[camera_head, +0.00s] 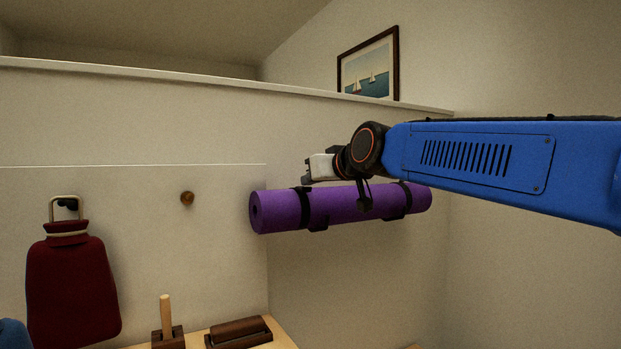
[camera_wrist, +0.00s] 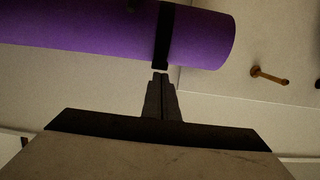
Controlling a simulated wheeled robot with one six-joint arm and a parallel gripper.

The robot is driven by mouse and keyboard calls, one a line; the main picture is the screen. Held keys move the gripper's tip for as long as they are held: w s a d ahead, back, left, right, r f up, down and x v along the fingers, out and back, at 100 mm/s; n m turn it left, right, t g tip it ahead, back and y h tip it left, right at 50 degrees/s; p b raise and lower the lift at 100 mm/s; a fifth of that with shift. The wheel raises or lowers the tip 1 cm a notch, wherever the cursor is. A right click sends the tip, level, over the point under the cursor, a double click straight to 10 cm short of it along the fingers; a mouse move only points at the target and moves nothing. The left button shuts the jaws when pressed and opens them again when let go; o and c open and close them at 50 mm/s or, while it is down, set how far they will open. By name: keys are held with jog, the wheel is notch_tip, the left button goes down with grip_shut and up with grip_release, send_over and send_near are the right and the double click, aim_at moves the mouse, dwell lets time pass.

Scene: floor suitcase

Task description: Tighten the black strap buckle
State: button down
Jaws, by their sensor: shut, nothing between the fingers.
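A rolled purple mat (camera_head: 345,208) is held against the wall, with its left end facing out in the head view. A black strap (camera_head: 305,208) goes around it near that end, with a small dark buckle-like piece (camera_head: 319,226) at its lower edge. A second black strap (camera_head: 404,203) sits near the right end. My gripper (camera_head: 307,179) is just above the mat near the left strap. In the wrist view my gripper (camera_wrist: 160,76) is shut and empty, its tips close to the lower end of the black strap (camera_wrist: 163,40). I cannot tell whether they touch.
A wooden wall peg (camera_head: 187,198) is left of the mat. A dark red hot-water bottle (camera_head: 72,285) hangs farther left. Below, a brush-like wooden item (camera_head: 238,332) and a block with an upright handle (camera_head: 167,325) stand on a light surface. A framed picture (camera_head: 368,67) hangs above.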

jog(key=shift+r, duration=0.15)
jog(key=s+d+f, duration=0.1)
jog(key=s+d, duration=0.4)
jog(key=s, duration=0.2)
jog(key=shift+s+f, duration=0.35)
jog(key=shift+s, duration=0.05)
jog(key=shift+d, duration=0.1)
dwell(0.3)
